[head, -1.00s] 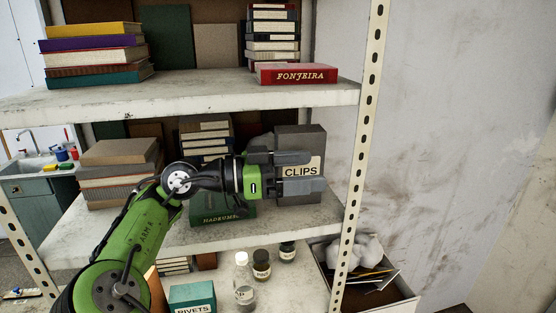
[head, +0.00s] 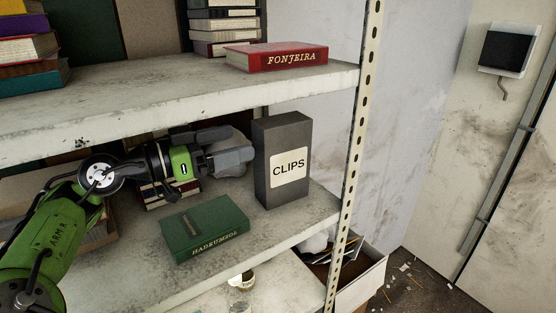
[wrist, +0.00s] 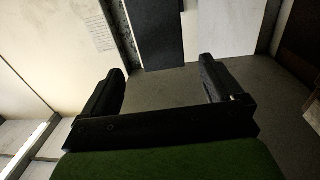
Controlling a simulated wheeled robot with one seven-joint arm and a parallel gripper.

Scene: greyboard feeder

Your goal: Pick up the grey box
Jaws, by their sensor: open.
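The grey box (head: 284,128), labelled CLIPS, stands upright on the middle shelf (head: 228,263) near its right end. My gripper (head: 236,148) is open and empty, just to the left of the box in the head view, with its fingers pointing towards it. I cannot tell the exact gap. In the wrist view a dark grey upright face, likely the grey box (wrist: 155,35), shows beyond and between the two fingers (wrist: 160,92). The box's lower part is clear of the fingers there.
A green book (head: 204,228) lies on the middle shelf below my gripper. The upper shelf (head: 150,98) runs just above my arm, with a red book (head: 277,57) on it. A perforated post (head: 356,150) stands right of the box. A white carton (head: 358,280) sits low at right.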

